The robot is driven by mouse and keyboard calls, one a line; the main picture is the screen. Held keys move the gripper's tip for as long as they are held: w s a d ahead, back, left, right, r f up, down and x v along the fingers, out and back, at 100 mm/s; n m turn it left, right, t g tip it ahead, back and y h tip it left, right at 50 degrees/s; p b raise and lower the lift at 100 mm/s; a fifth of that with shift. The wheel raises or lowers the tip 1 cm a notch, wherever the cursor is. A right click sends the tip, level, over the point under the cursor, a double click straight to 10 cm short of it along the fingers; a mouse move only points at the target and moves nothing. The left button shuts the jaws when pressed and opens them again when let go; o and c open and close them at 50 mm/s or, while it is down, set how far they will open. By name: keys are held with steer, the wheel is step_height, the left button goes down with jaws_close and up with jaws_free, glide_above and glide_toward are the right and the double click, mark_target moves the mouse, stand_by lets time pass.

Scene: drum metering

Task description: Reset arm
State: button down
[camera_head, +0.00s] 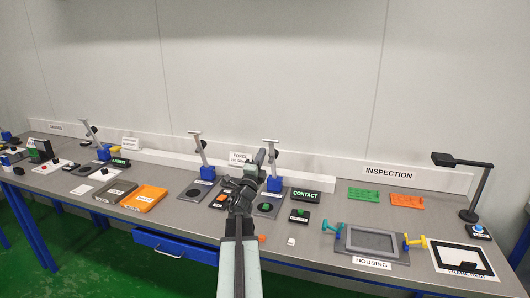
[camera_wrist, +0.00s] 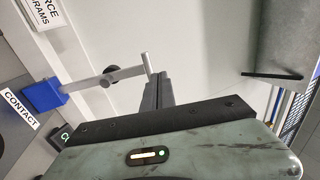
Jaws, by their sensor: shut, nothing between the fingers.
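My gripper (camera_head: 262,158) is at the end of my arm, which reaches up over the middle of the bench in the head view. In the wrist view my gripper's fingers (camera_wrist: 158,92) are together, with nothing between them. A blue and grey gauge stand (camera_head: 272,172) stands just right of my gripper in the head view. It also shows in the wrist view (camera_wrist: 45,95), left of the fingers and apart from them.
A CONTACT display (camera_head: 306,195) is right of my arm. A grey housing tray (camera_head: 374,240) and a desk lamp (camera_head: 477,185) are farther right. An orange tray (camera_head: 144,198) is left. An open blue drawer (camera_head: 175,246) juts from the bench front.

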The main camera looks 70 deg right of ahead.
steer(key=a, duration=0.6)
steer(key=shift+s+a+f, duration=0.2)
steer(key=shift+a+f, duration=0.1)
steer(key=shift+f, duration=0.05)
